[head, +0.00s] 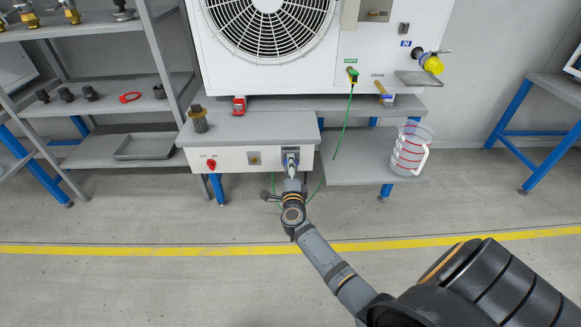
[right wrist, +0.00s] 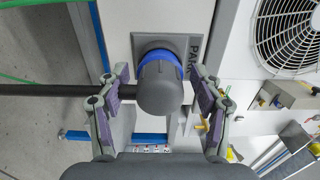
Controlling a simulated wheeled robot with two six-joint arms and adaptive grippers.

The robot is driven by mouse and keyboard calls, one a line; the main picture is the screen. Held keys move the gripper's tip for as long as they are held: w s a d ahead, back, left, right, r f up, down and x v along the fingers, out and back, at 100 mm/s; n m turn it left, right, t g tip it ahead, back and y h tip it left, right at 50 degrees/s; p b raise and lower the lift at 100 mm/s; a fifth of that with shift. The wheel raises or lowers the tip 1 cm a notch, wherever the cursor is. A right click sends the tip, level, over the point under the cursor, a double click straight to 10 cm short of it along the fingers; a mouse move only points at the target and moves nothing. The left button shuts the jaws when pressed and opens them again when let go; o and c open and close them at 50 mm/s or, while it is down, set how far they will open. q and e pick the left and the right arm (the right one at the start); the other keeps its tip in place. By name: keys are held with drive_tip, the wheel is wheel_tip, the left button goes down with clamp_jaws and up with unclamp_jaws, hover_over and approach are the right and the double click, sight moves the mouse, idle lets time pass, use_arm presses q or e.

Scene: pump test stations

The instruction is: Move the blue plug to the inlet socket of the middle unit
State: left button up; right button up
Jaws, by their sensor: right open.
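The blue plug (right wrist: 160,82), a dark grey body with a blue ring, sits in a square grey socket plate marked PARK (right wrist: 193,45) in the right wrist view. In the head view this PARK socket (head: 290,152) is at the right of the white box's front. My right gripper (right wrist: 160,95) is open, with one finger on each side of the plug; I cannot tell whether they touch it. The white fan unit (head: 340,70) stands behind. A blue IN label (head: 405,43) is on its right side, above a yellow-ended fitting (head: 432,65). My left gripper is out of view.
The white box (head: 232,158) has a red knob (head: 211,163). A green cable (head: 346,120) hangs from the unit. A measuring jug (head: 410,149) stands on a low shelf to the right. A shelf rack (head: 110,110) is at the left. The floor in front is clear.

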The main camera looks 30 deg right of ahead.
idle(0.5)
clamp_jaws()
drive_tip(key=shift+p+v, duration=0.7)
drive_tip(key=shift+v, duration=0.3)
drive_tip(key=shift+p+v, duration=0.6)
drive_tip(key=shift+v, duration=1.4)
